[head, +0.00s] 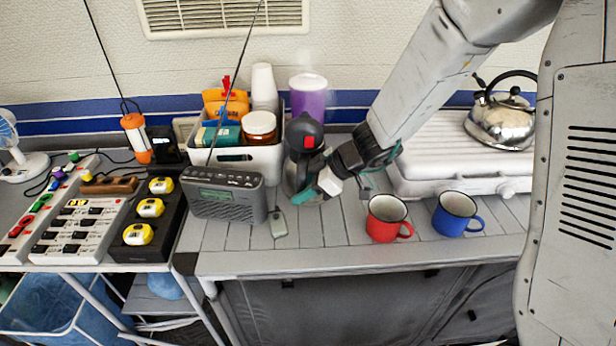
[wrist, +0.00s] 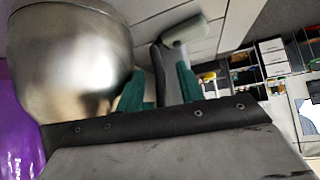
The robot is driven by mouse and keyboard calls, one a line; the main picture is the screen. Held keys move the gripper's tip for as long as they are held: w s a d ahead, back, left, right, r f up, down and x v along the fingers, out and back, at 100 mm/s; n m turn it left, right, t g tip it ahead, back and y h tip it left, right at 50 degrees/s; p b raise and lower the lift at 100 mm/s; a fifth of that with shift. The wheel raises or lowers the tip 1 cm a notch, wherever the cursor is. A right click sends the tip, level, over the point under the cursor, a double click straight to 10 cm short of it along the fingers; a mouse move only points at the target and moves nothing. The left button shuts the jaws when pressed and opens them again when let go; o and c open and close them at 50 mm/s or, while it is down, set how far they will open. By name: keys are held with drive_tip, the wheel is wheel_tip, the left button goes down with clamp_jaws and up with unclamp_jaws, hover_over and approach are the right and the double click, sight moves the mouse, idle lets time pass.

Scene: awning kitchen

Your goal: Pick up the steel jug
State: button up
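The steel jug (head: 290,172) stands on the counter in front of the white caddy. It has a dark domed lid with a red button, and my arm partly hides its body. My gripper (head: 335,187) is at its right side. In the wrist view the shiny jug body (wrist: 70,60) fills the upper left. The green fingers of my gripper (wrist: 160,88) stand apart there, one on each side of the dark grey handle. Narrow gaps seem to show between the handle and the fingers.
A grey radio (head: 226,203) is left of the jug, with a small grey object (head: 278,223) in front. A red mug (head: 384,220) and a blue mug (head: 457,215) stand right. The caddy (head: 268,160), a purple cup (head: 308,98) and a stove with a kettle (head: 502,125) are behind.

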drive_tip(key=shift+w+a+f, duration=0.1)
drive_tip(key=shift+a+f, duration=0.15)
drive_tip(key=shift+f, duration=0.05)
clamp_jaws()
drive_tip(key=shift+r, duration=0.1)
idle(1.2)
